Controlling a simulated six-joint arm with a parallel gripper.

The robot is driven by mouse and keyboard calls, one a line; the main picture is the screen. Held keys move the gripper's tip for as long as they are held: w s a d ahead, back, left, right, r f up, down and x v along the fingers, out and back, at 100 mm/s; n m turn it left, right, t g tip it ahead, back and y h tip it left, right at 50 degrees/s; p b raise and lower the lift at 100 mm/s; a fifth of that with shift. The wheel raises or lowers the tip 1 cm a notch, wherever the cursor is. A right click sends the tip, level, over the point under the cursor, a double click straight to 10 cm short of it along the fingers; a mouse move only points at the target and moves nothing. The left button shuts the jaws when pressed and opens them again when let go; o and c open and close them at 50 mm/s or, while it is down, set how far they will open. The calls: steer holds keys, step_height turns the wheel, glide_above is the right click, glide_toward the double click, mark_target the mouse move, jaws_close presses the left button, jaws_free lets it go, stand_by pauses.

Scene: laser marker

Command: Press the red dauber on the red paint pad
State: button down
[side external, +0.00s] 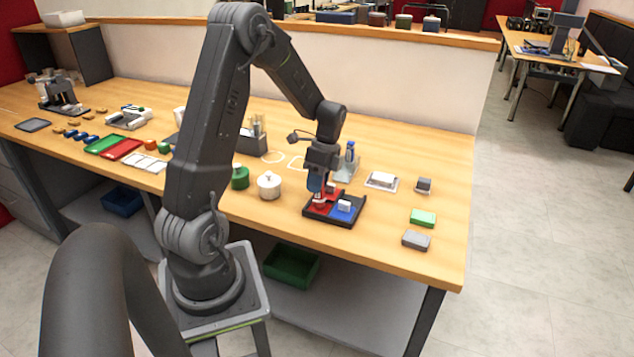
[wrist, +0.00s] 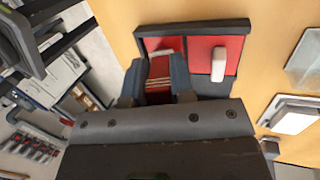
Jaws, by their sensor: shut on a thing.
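My gripper (side external: 318,186) points down over the left part of a black tray (side external: 350,222) near the front of the bench. It is shut on the red dauber (wrist: 160,70), a small block with red and pale bands between the fingers in the wrist view. The red paint pad (side external: 309,210) lies under the gripper and is partly hidden by it. The dauber is low over this pad; I cannot tell whether they touch. In the wrist view, a white-topped block (wrist: 219,62) stands on a red surface (wrist: 236,48) right of the fingers.
A blue pad (side external: 347,215) with a pale block (side external: 345,204) on it fills the tray's front right. A white pot (side external: 269,187) and a green pot (side external: 240,177) stand left of the tray. A green block (side external: 423,218) and a grey block (side external: 416,240) lie to the right.

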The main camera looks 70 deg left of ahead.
steer(key=shift+f, duration=0.1)
steer(key=shift+r, duration=3.55)
steer(key=shift+w+d, duration=0.1)
